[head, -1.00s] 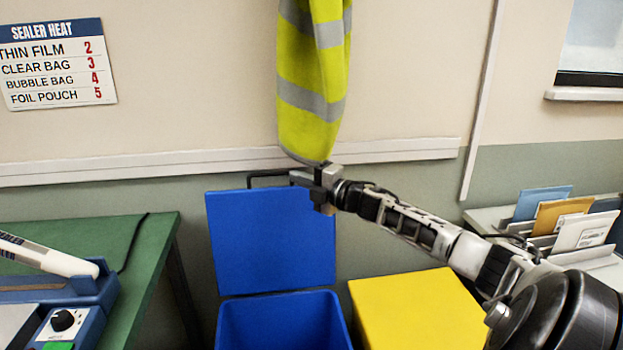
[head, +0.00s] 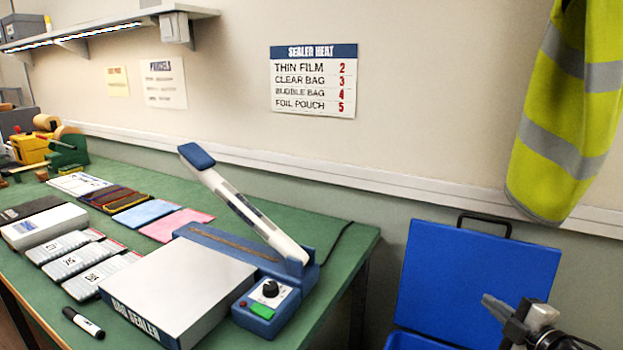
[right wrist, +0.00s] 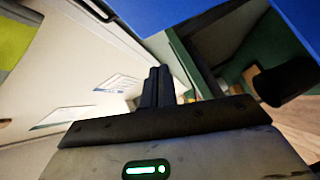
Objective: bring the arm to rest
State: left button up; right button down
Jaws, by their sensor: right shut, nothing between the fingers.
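My right gripper (head: 503,308) is at the lower right of the head view, in front of the blue bin's raised lid (head: 475,275). Its fingers also show in the right wrist view (right wrist: 158,85), closed together with nothing between them. The rest of my right arm is mostly out of the head view. My left gripper is in neither view.
A hi-vis vest (head: 565,120) hangs at the right. A shelf (head: 110,25) is at upper left.

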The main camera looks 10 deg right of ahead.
jog(key=s+a+f+m+g, duration=0.3)
jog(key=s+a+f+m, duration=0.45)
jog(key=a+f, duration=0.6)
jog(key=s+a+f+m+g+y, duration=0.1)
jog(key=s+a+m+g, duration=0.2)
jog(key=s+a, duration=1.1)
jog(key=shift+a+f+m, duration=0.2)
jog(key=shift+a+m, duration=1)
jog(key=shift+m, duration=0.05)
